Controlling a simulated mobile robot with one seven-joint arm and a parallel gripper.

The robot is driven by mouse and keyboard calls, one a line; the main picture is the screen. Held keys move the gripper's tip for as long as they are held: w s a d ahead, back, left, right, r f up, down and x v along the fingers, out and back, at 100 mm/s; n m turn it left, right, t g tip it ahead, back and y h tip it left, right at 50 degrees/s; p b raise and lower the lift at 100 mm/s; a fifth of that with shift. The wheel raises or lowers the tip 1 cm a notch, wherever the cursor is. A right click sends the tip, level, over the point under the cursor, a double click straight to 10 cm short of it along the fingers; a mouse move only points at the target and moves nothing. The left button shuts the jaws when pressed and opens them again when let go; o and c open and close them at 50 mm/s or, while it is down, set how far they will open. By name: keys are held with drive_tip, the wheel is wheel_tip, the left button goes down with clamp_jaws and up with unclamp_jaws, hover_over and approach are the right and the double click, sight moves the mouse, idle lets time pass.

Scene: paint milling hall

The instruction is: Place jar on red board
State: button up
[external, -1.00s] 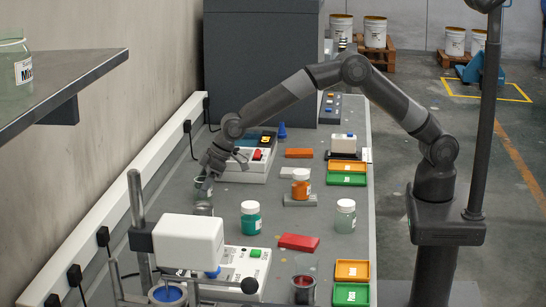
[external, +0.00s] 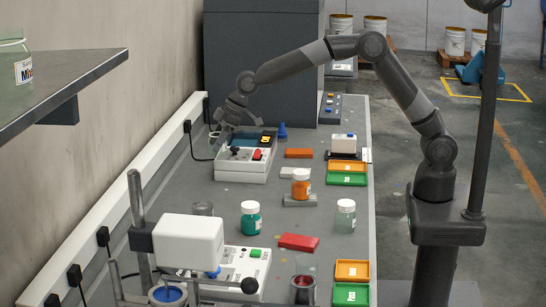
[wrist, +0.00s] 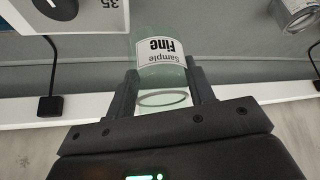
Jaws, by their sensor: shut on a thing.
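My gripper (external: 222,130) is shut on a clear pale-green jar (wrist: 160,60). In the wrist view the jar is between the two fingers, and its white label reads "Sample Fine" upside down. In the external view the held jar is hard to make out. My gripper is at the back left of the bench, beside a white device. The red board (external: 298,242) lies flat towards the front of the bench, with a bare top. It is well to the front and right of my gripper.
A teal jar (external: 251,217) and a clear jar (external: 345,215) stand behind the red board. An orange jar (external: 301,184) stands on a grey block. A grey cup (external: 203,209) is at left. The white device (external: 244,165) is by my gripper. Orange and green trays line the right edge.

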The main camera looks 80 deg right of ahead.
drive_tip(key=shift+s+d+r, duration=0.1)
drive_tip(key=shift+d+r, duration=0.05)
drive_tip(key=s+a+n+g+y, duration=0.3)
drive_tip(key=s+a+n, duration=0.5)
drive_tip(key=s+a, duration=0.4)
drive_tip(key=n+g, duration=0.5)
drive_tip(key=n, duration=0.5)
hover_over(302, 245)
drive_tip(key=w+d, duration=0.1)
drive_tip(key=d, duration=0.2)
wheel_tip(302, 245, down, 5)
drive_tip(key=shift+r, duration=0.15)
drive_tip(key=shift+a+f, duration=0.25)
drive_tip(key=shift+f, duration=1.9)
drive_tip(key=o, duration=1)
drive_tip(key=shift+f, duration=0.1)
drive_tip(key=shift+c, duration=0.2)
